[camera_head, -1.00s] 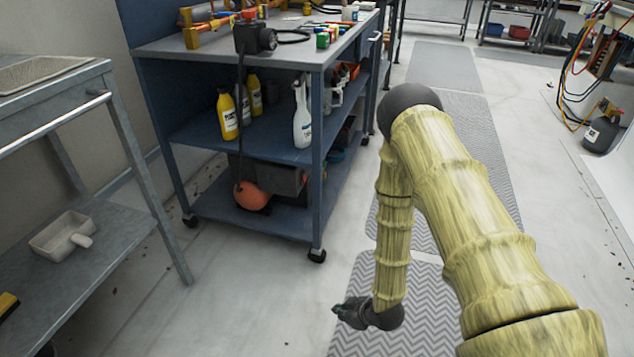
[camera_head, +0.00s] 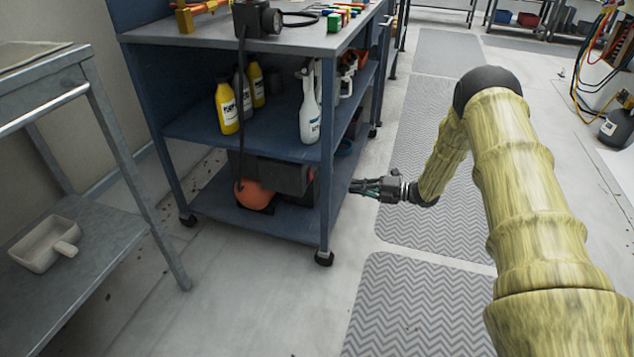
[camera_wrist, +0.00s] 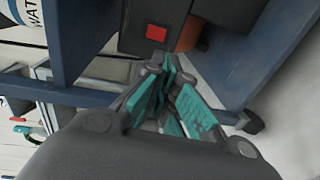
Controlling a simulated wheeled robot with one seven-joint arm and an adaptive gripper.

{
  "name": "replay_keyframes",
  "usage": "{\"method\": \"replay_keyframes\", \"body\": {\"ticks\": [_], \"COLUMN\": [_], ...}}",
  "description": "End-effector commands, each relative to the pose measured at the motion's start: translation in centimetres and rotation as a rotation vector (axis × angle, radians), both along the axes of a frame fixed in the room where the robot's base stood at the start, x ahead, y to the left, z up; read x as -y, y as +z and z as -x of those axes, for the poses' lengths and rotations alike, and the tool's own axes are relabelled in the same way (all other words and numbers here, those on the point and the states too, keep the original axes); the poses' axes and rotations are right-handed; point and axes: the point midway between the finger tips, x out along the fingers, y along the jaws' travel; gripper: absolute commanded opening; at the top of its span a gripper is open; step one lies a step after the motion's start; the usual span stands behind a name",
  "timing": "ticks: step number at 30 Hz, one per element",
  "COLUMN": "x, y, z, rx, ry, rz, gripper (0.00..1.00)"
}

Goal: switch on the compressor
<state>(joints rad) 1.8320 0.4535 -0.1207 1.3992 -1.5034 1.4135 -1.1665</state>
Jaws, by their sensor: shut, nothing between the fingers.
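The compressor (camera_head: 284,175), a dark box with an orange rounded part (camera_head: 255,194), sits on the bottom shelf of the blue cart. In the wrist view its dark end (camera_wrist: 143,20) carries a red square switch (camera_wrist: 156,32). My gripper (camera_head: 354,186) is shut and empty, beside the cart's right side at about the compressor's height. In the wrist view my gripper (camera_wrist: 172,75) has its teal-padded fingers pointing towards the compressor end, just below the red switch in the picture. I cannot tell whether the fingertips touch it.
A blue cart post (camera_head: 327,150) stands close to the gripper. The cart's middle shelf (camera_head: 265,133) holds yellow bottles and a white spray bottle (camera_head: 309,105). A grey metal table (camera_head: 110,225) stands at left. Floor right of the cart is clear, with grey mats (camera_head: 415,300).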

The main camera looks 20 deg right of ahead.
Motion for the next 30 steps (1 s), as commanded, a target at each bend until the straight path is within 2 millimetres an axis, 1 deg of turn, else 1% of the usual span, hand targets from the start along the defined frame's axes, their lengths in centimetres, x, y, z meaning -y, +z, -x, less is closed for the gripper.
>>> {"method": "replay_keyframes", "body": {"ticks": [5, 8, 11, 27, 30], "x": [0.3, -0.1, -0.9, -8.2, -9.3], "y": [0.0, -0.2, -0.4, -1.6, -1.8], "z": [0.1, -0.1, -0.6, -5.5, -6.3], "rx": [-0.002, -0.002, -0.002, -0.002, -0.002], "ry": [-0.005, -0.005, -0.003, 0.000, -0.001], "rz": [-0.001, -0.001, -0.003, -0.002, -0.002], "gripper": [0.00, 0.00, 0.00, 0.00, 0.00]}}
